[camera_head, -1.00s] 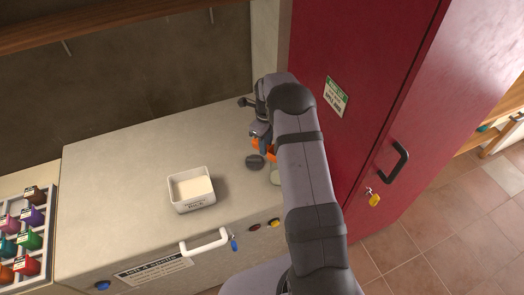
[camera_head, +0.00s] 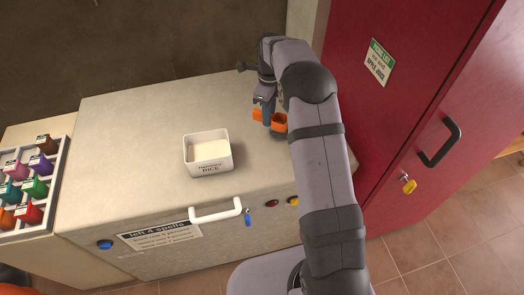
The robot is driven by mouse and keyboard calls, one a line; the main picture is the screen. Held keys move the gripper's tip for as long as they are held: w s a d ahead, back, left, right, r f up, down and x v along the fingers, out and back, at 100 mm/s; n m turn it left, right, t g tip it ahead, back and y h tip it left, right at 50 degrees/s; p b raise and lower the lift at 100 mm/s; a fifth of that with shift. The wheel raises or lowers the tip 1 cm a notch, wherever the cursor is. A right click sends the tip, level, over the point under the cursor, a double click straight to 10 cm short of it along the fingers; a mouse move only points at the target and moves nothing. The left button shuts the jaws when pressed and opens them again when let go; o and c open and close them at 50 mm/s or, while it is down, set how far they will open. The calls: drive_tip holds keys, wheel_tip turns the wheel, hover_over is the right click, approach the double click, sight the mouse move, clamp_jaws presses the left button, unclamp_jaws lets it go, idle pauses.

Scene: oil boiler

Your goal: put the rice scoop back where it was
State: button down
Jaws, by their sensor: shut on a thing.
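A white open box labelled "RICE" (camera_head: 209,172), with pale rice inside, stands on the light cabinet top. My gripper (camera_head: 269,118), with orange fingertips, is low over the cabinet top to the right of the box and apart from it. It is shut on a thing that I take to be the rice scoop. The fingers and my arm hide it, so its shape and tilt cannot be told. No scoop shows in the box.
A tall red cabinet (camera_head: 372,110) with a black handle (camera_head: 438,142) stands close on the right. A white handle (camera_head: 216,210) is on the light cabinet's front. A rack of colored containers (camera_head: 35,185) is at the left. The cabinet top left of the box is clear.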

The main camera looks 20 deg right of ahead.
drive_tip(key=a+b, duration=0.1)
drive_tip(key=a+f+b, duration=0.1)
drive_tip(key=shift+w+m+b, duration=0.35)
drive_tip(key=shift+m+b, duration=0.05)
drive_tip(key=shift+a+r+b, duration=0.25)
drive_tip(key=shift+b, duration=0.1)
drive_tip(key=shift+f+p, duration=1.65)
drive_tip(key=shift+f, duration=3.35)
drive_tip(key=shift+f, duration=0.2)
drive_tip(key=c, duration=1.6)
unclamp_jaws()
